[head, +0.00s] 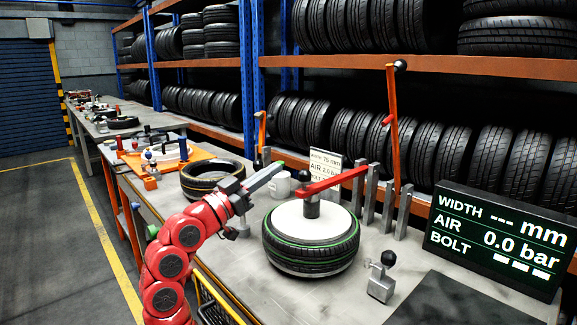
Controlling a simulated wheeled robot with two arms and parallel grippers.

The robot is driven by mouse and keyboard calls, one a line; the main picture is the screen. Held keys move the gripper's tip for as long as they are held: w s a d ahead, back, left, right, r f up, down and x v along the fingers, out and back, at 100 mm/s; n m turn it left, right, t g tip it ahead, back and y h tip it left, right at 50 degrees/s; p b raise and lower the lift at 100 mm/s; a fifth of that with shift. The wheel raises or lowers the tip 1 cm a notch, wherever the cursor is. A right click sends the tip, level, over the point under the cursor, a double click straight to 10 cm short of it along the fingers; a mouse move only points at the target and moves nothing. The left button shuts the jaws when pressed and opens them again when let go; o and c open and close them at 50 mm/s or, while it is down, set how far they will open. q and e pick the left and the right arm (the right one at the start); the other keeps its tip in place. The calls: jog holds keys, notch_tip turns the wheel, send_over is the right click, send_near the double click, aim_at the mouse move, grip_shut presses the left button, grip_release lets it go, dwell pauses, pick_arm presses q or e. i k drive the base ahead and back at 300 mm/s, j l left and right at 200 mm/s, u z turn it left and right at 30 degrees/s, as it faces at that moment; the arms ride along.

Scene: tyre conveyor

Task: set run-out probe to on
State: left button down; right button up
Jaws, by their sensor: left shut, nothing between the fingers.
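No part is labelled as the run-out probe, so I cannot tell for certain which one it is. A small grey block with a black ball knob (381,284) stands on the bench right of the tyre. A tyre (311,256) with a green stripe lies flat around a pale disc (310,222). A red bar (331,181) reaches over the disc above a dark central post. My left gripper (273,171) is shut and empty, in the air at the tyre's upper left. It appears apart from the red bar. My right gripper is out of view.
A display (497,238) shows WIDTH ---, AIR 0.0 bar and BOLT. A small sign (325,165), a white mug (279,184), grey uprights (387,207) and an orange pole (393,130) stand behind. Another tyre (205,178) lies left.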

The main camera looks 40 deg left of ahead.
aim_at(380, 286)
jog(key=k+j, duration=0.1)
jog(key=k, duration=0.9)
